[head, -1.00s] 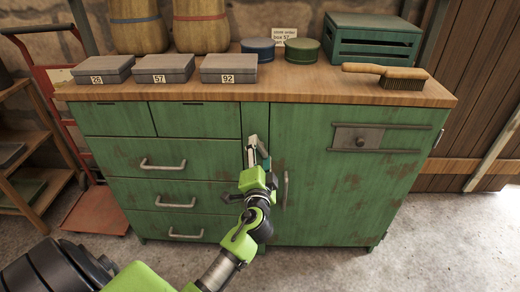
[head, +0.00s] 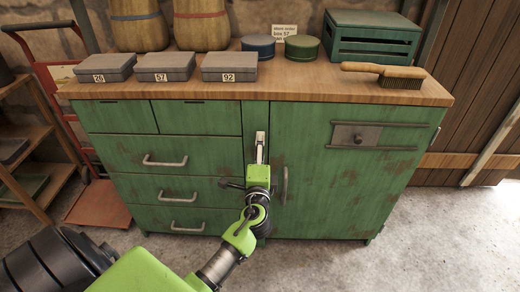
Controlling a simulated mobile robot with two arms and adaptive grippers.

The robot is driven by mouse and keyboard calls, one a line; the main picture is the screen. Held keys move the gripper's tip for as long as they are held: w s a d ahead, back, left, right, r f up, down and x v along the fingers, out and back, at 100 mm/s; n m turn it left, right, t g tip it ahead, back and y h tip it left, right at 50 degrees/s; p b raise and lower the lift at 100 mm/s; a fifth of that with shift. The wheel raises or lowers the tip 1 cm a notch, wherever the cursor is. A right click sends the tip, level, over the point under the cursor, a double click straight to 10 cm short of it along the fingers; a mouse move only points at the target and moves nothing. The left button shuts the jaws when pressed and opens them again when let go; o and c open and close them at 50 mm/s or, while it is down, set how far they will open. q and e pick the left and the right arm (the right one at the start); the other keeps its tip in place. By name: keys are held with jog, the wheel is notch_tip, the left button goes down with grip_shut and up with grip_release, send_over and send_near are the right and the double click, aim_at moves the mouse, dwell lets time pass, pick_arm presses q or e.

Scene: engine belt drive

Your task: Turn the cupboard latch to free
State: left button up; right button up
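The green cupboard door (head: 345,185) is shut, with an upright handle (head: 285,185) near its left edge. My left gripper (head: 260,158) is in front of the narrow upright post left of the door, pointing at it. A small pale upright piece (head: 260,137) shows at its tip against the post; I cannot tell how much is latch and how much is finger. The gripper hides the post below. Whether its fingers are open or shut on the latch is too small to tell. My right gripper is not in view.
A grey plate with a knob (head: 358,136) sits between two rails on the door. Drawers with handles (head: 165,162) fill the left side. Numbered grey boxes (head: 229,67), tins (head: 301,48), a brush (head: 384,73) and a green crate (head: 371,40) stand on the worktop (head: 310,84).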

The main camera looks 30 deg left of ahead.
pick_arm(q)
jog(key=shift+d, duration=0.1)
jog(key=o, duration=1.1)
jog(key=v, duration=1.2)
